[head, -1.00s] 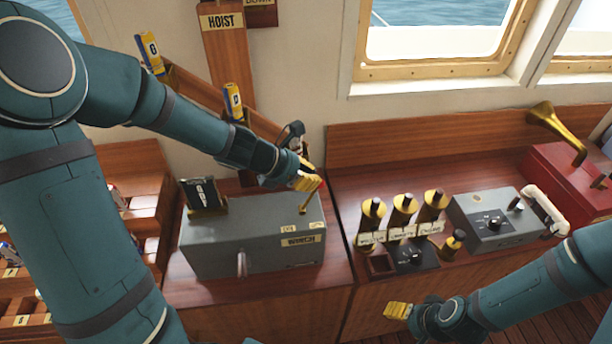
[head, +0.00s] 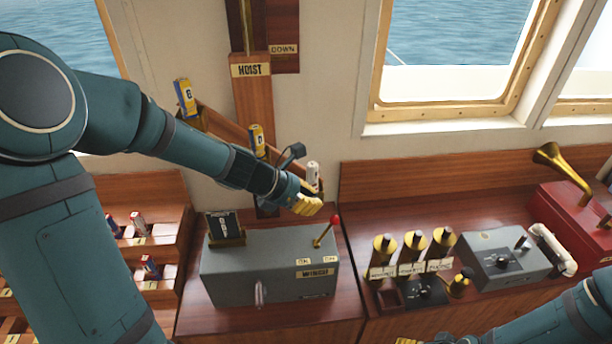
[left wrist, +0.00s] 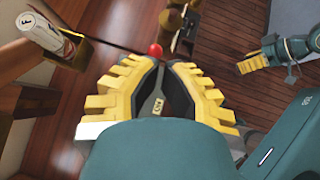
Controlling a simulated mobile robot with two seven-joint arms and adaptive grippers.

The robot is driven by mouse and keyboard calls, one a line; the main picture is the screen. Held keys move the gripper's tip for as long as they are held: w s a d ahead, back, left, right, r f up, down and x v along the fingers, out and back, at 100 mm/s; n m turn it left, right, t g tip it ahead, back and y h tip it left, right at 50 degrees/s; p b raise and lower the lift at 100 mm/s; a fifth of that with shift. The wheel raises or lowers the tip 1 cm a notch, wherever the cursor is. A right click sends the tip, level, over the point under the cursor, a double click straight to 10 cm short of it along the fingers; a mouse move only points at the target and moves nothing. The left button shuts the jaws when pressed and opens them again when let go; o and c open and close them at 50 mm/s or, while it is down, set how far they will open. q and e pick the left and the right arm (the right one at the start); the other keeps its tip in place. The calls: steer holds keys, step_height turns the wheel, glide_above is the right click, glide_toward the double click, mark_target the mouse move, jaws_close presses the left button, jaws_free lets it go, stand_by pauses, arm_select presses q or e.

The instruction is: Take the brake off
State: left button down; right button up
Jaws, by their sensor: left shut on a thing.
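The grey winch box (head: 270,275) stands on the wooden desk. Its short lever with a red knob (head: 335,220) leans to the right above two small labels. My left gripper (head: 317,207) is just above and left of the knob, apparently apart from it. In the left wrist view the red knob (left wrist: 155,50) shows just beyond my left fingertips (left wrist: 160,65). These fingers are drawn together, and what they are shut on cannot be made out. My right gripper (left wrist: 252,65) shows at the right of that view; its opening is unclear.
A row of dark-topped brass handles (head: 413,245) stands on the desk to the right, beside a grey switch box (head: 500,262). Lettered canisters, one white (head: 313,175), stand on the sloping rail behind my left gripper. A hoist board (head: 251,100) rises behind.

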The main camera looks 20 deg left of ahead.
arm_select(q)
step_height(320, 180, up, 6)
steer(key=shift+s+f, duration=0.15)
steer(key=shift+d, duration=0.1)
steer(key=shift+s+f, duration=0.1)
stand_by(0.4)
